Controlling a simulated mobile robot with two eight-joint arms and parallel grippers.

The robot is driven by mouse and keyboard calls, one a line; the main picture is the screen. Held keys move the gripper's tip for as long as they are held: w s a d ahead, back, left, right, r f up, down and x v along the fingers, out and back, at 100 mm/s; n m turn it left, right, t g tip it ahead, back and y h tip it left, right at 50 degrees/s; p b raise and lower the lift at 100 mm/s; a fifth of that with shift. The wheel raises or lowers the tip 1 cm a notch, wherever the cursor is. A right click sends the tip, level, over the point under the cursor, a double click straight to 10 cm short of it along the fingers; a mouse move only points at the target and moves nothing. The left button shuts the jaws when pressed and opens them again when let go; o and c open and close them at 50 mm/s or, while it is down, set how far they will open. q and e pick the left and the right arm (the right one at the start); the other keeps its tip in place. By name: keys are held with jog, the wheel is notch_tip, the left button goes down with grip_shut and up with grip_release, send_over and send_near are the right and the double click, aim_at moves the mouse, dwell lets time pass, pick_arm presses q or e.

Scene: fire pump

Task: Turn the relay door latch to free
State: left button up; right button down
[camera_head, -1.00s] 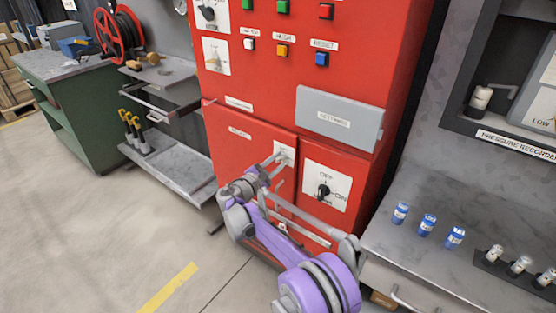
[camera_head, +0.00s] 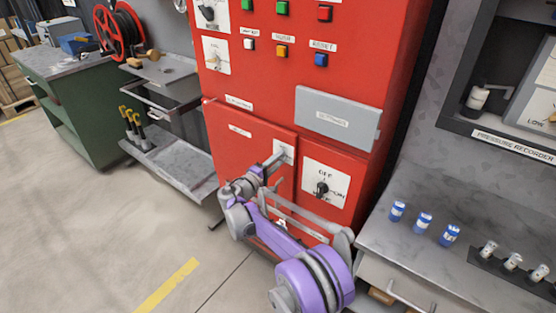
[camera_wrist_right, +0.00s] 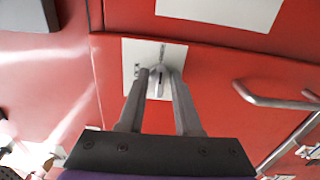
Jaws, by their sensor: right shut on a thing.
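The red relay door (camera_head: 240,152) is at the lower left of the red cabinet. Its small white latch plate (camera_head: 288,150) is at the door's upper right corner and also shows in the wrist view (camera_wrist_right: 131,47). My right gripper (camera_head: 280,159) reaches the plate from the front. In the wrist view, its two fingers (camera_wrist_right: 160,76) close around the small grey latch (camera_wrist_right: 158,84), hiding its sides. The latch's exact angle is hard to read. My left gripper is not in view.
An OFF/ON switch plate (camera_head: 325,183) is right of the door, close to my right arm. A grey bench (camera_head: 400,240) with blue and silver cylinders stands at right. A low shelf (camera_head: 180,160) stands left. Floor at the left front is clear.

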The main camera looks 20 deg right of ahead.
jog(key=shift+m, duration=0.3)
jog(key=c, duration=0.9)
grip_release()
jog(key=v, duration=1)
jog(key=shift+s+a, duration=0.25)
jog(key=shift+a, duration=0.1)
jog(key=shift+d, duration=0.1)
